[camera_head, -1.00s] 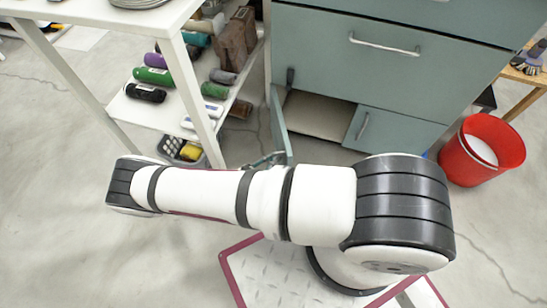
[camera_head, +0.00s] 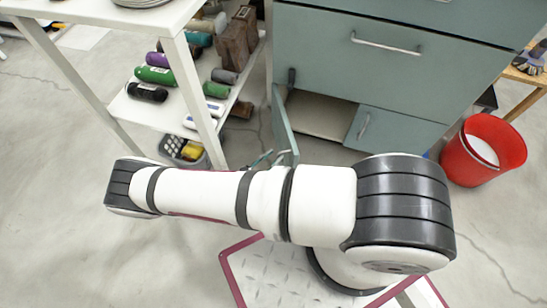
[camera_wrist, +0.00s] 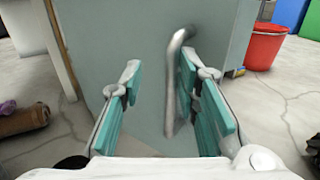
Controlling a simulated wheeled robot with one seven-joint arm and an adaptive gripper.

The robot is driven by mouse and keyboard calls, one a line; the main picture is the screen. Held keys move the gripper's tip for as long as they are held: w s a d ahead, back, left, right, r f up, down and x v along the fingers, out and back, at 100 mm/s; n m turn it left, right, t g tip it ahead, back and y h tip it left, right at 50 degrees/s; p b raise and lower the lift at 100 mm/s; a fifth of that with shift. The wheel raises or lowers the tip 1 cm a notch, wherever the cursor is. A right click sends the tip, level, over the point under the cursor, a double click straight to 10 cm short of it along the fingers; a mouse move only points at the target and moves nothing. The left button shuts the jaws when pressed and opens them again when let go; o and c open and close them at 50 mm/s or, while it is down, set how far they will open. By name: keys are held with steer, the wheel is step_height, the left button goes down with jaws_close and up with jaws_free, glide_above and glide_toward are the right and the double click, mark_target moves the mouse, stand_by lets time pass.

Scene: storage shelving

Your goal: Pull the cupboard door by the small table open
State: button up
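The left lower cupboard door (camera_head: 283,122) stands swung out from the grey-green cabinet, beside the white table. It shows nearly edge-on in the head view, and its lower end is partly behind my arm. In the wrist view, the door's flat face (camera_wrist: 110,35) fills the middle. Its bent metal handle (camera_wrist: 173,90) stands between my gripper's teal fingers, close to the right one. My gripper (camera_wrist: 158,78) is open, its fingers apart on either side of the handle. In the head view only the tips of my gripper (camera_head: 264,158) show past my arm.
The white table (camera_head: 172,48) with a loaded lower shelf stands left of the door. A grey basket (camera_head: 184,152) is on the floor below it. A red bin (camera_head: 482,150) stands right of the cabinet. The right lower door (camera_head: 395,130) is shut.

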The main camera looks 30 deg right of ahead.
steer(key=v, duration=1.1)
steer(key=shift+s+a, duration=0.1)
steer(key=shift+a, duration=0.05)
